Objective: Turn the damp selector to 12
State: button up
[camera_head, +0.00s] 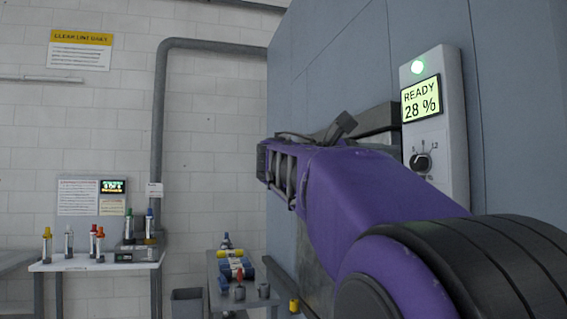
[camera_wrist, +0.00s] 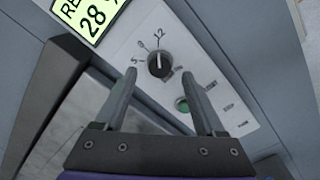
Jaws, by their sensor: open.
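The damp selector is a round black knob (camera_head: 421,162) on a pale control panel (camera_head: 451,120), with a white pointer mark and printed numbers. In the wrist view the knob (camera_wrist: 158,65) sits near the top middle, with "12" printed just above it and other numbers to its left. The pointer's exact setting is hard to read. My gripper (camera_wrist: 160,76) is open, with a dark finger on each side of the knob in the picture. I see no contact, and the depth gap is unclear. In the head view my purple arm hides much of the area left of the panel.
A green button (camera_wrist: 182,104) lies close to the right finger. A side table (camera_head: 95,263) with bottles stands far left. A grey bin (camera_head: 187,302) is on the floor.

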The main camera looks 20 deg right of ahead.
jog(key=w+a+p, duration=0.1)
jog(key=a, duration=1.2)
jog(key=shift+w+a, duration=0.15)
jog(key=shift+a, duration=0.15)
jog(key=shift+f, duration=0.1)
